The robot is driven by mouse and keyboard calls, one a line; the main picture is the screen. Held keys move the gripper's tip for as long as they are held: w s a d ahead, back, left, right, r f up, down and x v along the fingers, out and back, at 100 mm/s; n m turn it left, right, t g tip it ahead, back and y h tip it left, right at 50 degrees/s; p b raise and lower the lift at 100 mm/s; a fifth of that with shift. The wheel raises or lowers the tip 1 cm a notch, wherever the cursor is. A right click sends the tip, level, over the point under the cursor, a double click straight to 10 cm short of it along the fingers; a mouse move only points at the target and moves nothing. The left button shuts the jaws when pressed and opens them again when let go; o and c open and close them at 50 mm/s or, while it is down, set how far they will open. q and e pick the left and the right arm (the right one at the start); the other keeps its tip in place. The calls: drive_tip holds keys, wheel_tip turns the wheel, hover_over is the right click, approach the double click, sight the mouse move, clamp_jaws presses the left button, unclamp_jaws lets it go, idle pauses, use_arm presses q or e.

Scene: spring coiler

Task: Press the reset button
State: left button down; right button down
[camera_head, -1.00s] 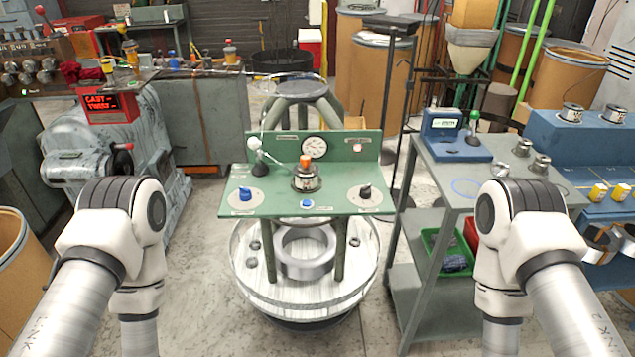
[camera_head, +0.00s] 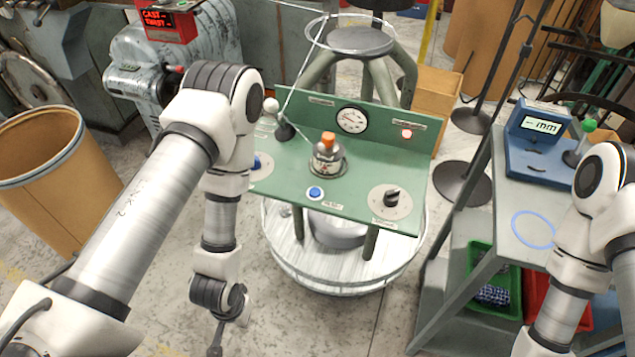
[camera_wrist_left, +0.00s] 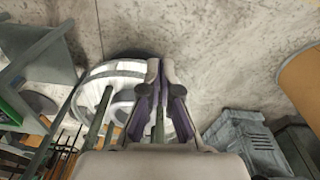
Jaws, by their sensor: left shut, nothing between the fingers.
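A small blue push button (camera_head: 315,193) sits at the front of the green console (camera_head: 285,185), with a small label (camera_head: 333,206) beside it that is too small to read. A red-lit round part (camera_head: 406,134) is on the console's back panel. My left gripper (camera_head: 214,349) hangs low in front of the console, left of and below the blue button, apart from it. In the left wrist view its fingers (camera_wrist_left: 160,68) are together and empty, with the floor and the white round base beyond them. My right arm shows at the right edge; its gripper is out of view.
An orange-topped part (camera_head: 327,152), a black knob (camera_head: 391,198) and a ball-topped lever (camera_head: 285,130) stand on the console. My left forearm partly covers its left side. A grey cart (camera_head: 500,235) with a blue gauge box stands right. A brown drum (camera_head: 60,185) stands left.

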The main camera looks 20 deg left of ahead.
use_arm(q)
drive_tip(key=w+d+r+n+t+p, duration=0.2)
drive_tip(key=w+d+r+t+p, duration=0.15)
drive_tip(key=w+r+p, duration=0.95)
wheel_tip(320, 180, up, 20)
drive_tip(key=n+t+h+p, duration=0.2)
drive_tip(key=t+h+p, duration=0.15)
drive_tip(key=p, duration=0.45)
hover_over(312, 193)
drive_tip(key=shift+d+f+t+y, duration=0.1)
drive_tip(key=shift+t+y, duration=0.15)
drive_tip(key=shift+t, duration=0.15)
drive_tip(key=shift+w+f, duration=0.1)
drive_tip(key=shift+f, duration=0.05)
wheel_tip(312, 193, down, 8)
drive_tip(key=b, duration=0.7)
drive_tip(key=shift+f, duration=0.35)
drive_tip(key=shift+f+b, duration=0.4)
drive_tip(key=shift+b, duration=0.05)
